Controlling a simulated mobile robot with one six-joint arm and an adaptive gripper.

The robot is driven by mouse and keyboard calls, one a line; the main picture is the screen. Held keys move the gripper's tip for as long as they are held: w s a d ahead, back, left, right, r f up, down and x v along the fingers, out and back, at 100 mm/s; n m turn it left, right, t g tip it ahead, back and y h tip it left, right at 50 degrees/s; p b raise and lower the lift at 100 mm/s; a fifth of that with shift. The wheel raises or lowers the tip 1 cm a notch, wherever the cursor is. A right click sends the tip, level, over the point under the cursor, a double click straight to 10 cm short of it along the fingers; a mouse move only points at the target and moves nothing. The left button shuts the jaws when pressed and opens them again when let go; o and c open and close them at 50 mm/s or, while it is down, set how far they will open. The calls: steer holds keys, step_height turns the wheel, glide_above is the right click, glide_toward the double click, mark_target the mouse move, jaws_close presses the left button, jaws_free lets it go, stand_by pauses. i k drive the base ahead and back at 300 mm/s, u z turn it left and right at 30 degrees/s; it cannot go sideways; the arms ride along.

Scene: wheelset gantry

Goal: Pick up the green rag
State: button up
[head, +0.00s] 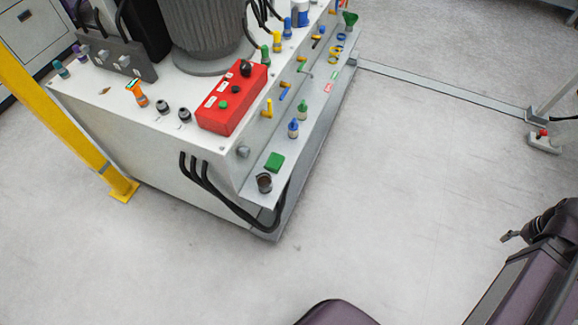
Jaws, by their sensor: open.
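The green rag (275,162) is a small, flat, dark-green square. It lies on the narrow lower ledge (258,184) along the side of the white machine cabinet, near the ledge's front end. My gripper (508,237) is at the right edge of the head view, small and partly hidden by my purple arm. It is open, with nothing seen in it. It is well to the right of the rag and apart from it, over the grey floor.
A dark cup-like part (264,183) stands just in front of the rag, and a blue bottle-like part (293,128) behind it. A red control box (233,97) sits on the cabinet top. Black hoses (229,205) curve below the ledge. Floor (420,170) between ledge and arm is clear.

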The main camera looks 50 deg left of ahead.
mark_target(273, 164)
steer(key=z, duration=0.1)
steer(key=k, duration=1.55)
steer(key=u, duration=1.2)
steer(key=i, duration=0.95)
steer(key=z, duration=0.15)
